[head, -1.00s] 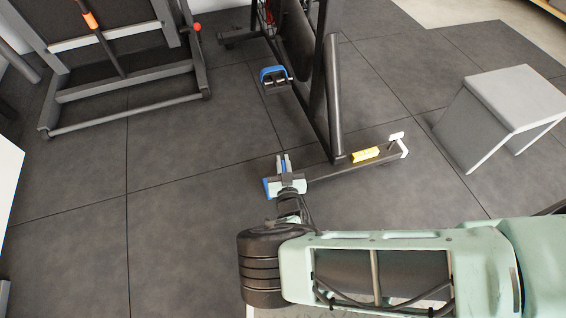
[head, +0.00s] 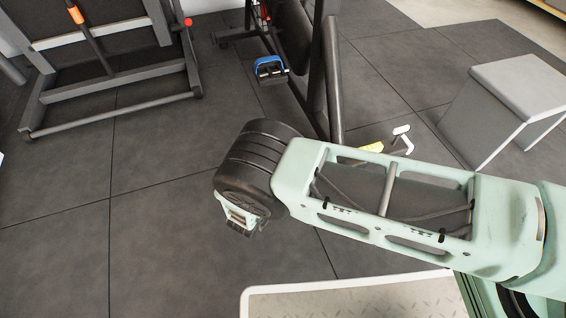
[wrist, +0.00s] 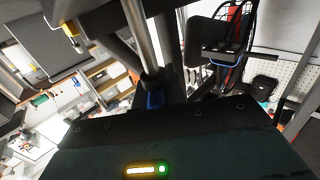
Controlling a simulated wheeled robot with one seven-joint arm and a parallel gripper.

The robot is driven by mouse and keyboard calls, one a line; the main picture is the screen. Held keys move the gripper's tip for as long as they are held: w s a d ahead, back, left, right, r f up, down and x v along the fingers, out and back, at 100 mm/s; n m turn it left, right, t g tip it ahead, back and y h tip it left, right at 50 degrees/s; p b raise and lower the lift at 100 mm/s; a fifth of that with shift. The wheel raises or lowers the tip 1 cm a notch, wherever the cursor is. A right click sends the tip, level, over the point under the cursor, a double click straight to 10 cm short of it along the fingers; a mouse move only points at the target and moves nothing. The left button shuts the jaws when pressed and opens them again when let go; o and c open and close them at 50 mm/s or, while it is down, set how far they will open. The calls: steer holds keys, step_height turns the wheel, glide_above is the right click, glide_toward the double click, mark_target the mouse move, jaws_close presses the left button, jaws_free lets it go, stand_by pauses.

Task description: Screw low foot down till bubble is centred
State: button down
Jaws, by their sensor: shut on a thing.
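My gripper (wrist: 160,125) shows as a dark body across the bottom of the wrist view, with lit yellow and green marks. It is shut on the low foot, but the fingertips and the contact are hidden. A small blue part (wrist: 155,98) shows just beyond the gripper.
The bike's pedal with a blue strap (head: 270,68) is above the wrist in the head view. A grey step stool (head: 518,85) stands at the right. A grey metal frame (head: 110,85) stands at the upper left. The dark tiled floor at the left is clear.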

steer(key=shift+s+f+m+h, duration=0.1)
steer(key=shift+f+m+h, duration=0.05)
steer(key=shift+m+h, duration=0.2)
steer(key=c, duration=1.4)
jaws_free()
steer(key=shift+c, duration=0.2)
steer(key=p+v, duration=0.4)
steer(key=v, duration=1.3)
steer(key=shift+a+r, duration=0.25)
